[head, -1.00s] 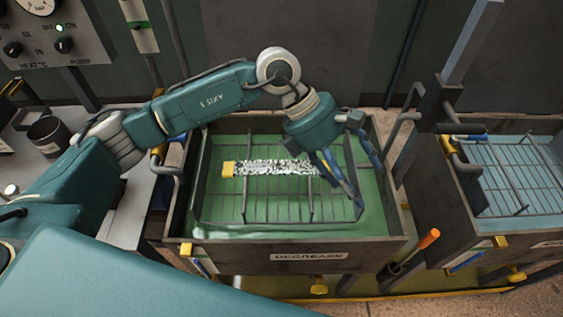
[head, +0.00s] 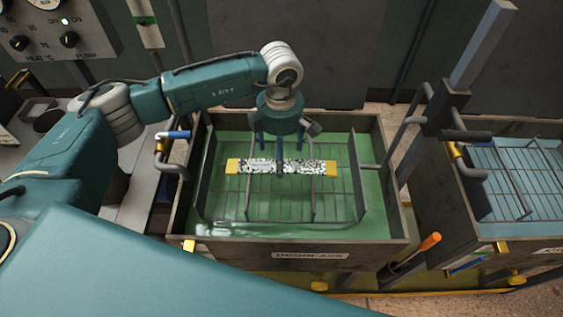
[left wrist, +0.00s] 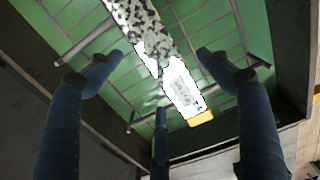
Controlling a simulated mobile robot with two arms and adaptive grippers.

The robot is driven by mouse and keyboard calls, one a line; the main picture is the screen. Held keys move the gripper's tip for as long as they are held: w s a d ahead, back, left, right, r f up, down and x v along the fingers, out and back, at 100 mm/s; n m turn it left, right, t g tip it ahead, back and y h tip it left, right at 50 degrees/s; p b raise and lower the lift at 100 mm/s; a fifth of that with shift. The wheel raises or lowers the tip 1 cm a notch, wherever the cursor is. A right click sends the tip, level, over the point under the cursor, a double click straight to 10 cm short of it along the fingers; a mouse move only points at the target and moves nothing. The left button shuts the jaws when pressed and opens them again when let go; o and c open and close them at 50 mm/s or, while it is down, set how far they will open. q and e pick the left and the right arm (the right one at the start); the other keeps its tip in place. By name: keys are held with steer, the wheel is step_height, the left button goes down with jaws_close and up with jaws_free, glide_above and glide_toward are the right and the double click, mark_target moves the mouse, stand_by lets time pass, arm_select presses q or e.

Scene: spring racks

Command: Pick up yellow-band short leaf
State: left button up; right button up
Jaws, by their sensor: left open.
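The yellow-band short leaf (head: 262,166) is a flat speckled black-and-white strip with yellow ends. It lies crosswise on the wire rack (head: 232,199) in the green-liquid tank labelled as degrease. My left gripper (head: 280,157) points down over the middle of the leaf, its fingers open. In the left wrist view the leaf (left wrist: 183,90) runs between the spread fingers, with a pale label and one yellow end showing. I cannot tell whether a finger touches it. My right gripper is not in view.
The tank's dark walls (head: 392,200) surround the rack. A second tank with blue liquid and a rack (head: 510,185) stands at right. An orange-handled tool (head: 428,243) hangs between them. A control panel (head: 60,30) is at upper left.

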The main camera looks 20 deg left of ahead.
arm_select(q)
steer(key=shift+w+d+f+p, duration=0.1)
steer(key=shift+f+p, duration=0.3)
steer(key=shift+f, duration=1.2)
steer(key=shift+c, duration=0.5)
steer(key=c, duration=1.3)
steer(key=shift+w+r, duration=0.1)
steer(key=shift+c, duration=1.2)
